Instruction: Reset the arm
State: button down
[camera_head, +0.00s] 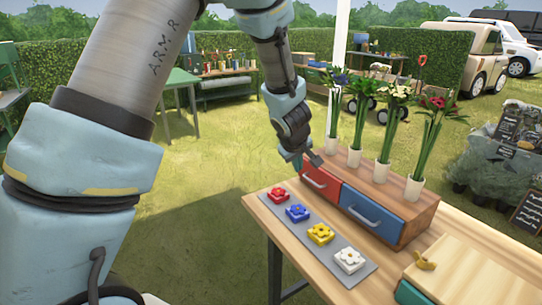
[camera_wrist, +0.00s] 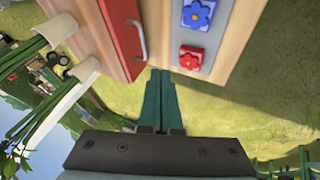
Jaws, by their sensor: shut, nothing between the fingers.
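My arm comes in from the upper left of the head view, and my gripper (camera_head: 304,162) hangs beside the left end of the wooden drawer box (camera_head: 420,218), near the red drawer (camera_head: 318,183). In the wrist view my gripper (camera_wrist: 160,75) shows two dark green fingers pressed together with nothing between them. The fingertips point toward the table edge, between the red drawer (camera_wrist: 122,35) and the red flower block (camera_wrist: 191,57). I cannot tell whether the gripper touches the box.
A grey strip (camera_head: 330,263) on the table (camera_head: 455,270) holds red, blue, yellow and white flower blocks. Several white vases (camera_head: 413,189) with flowers stand on the box. A blue drawer (camera_head: 370,215) is beside the red one. Grass lies left.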

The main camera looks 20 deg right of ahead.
jog(key=w+a+r+m+g, duration=0.1)
jog(key=a+r, duration=0.1)
jog(key=a, duration=0.7)
jog(key=w+a+r, duration=0.1)
jog(key=a+r, duration=0.1)
jog(key=a, duration=0.6)
jog(key=s+a+g+y, duration=0.1)
jog(key=s+a, duration=0.4)
jog(key=a, duration=0.6)
jog(key=s+a+m+g+y, duration=0.1)
jog(key=s+a+y, duration=0.2)
jog(key=a, duration=0.9)
jog(key=s, duration=0.2)
jog(key=shift+s+r+m+g, duration=0.3)
jog(key=shift+s+r, duration=0.05)
